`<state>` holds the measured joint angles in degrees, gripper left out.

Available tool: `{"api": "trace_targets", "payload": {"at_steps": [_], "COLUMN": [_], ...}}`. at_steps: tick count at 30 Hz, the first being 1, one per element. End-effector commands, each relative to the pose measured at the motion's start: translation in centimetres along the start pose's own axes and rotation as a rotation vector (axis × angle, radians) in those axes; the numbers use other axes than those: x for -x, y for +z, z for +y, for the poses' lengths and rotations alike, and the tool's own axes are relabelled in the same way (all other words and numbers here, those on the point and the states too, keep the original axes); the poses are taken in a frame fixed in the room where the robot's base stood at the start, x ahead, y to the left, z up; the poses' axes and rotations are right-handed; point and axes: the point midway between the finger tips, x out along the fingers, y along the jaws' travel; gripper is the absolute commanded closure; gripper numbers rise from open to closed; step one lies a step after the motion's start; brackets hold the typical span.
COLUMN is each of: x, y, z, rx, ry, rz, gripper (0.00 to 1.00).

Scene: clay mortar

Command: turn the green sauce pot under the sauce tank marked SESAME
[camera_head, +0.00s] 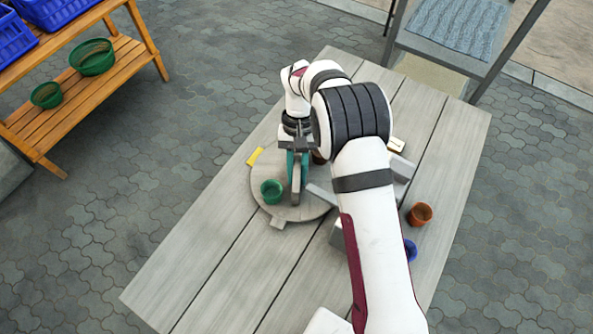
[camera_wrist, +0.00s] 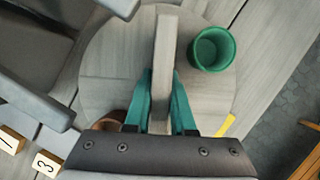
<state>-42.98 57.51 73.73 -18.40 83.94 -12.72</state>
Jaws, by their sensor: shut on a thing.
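The green sauce pot (camera_head: 272,191) stands upright on the round grey wooden turntable (camera_head: 312,209), near its left edge. In the wrist view the pot (camera_wrist: 212,49) is at the upper right of the disc (camera_wrist: 110,75), apart from my fingers. My gripper (camera_head: 297,168) has teal fingers shut on a grey upright bar (camera_wrist: 164,60) that stands over the disc. A brown pot (camera_wrist: 112,121) shows partly behind the gripper in the wrist view. No SESAME marking can be read; two small wooden tags carry a 3 (camera_wrist: 46,163) and a partly cut figure (camera_wrist: 10,141).
A yellow marker (camera_head: 255,157) lies at the turntable's left rim. Grey blocky fixtures (camera_head: 402,168) stand to the right, partly behind my arm. The front left tabletop is clear.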

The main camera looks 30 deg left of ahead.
Motion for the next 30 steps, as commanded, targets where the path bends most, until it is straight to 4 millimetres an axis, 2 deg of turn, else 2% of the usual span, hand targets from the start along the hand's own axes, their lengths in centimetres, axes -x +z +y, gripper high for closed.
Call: {"api": "trace_targets", "payload": {"at_steps": [30], "x": [0.18], "y": [-0.23], "z": [0.50], "rx": [0.472], "ry": [0.196], "rz": [0.006], "gripper": [1.00]}}
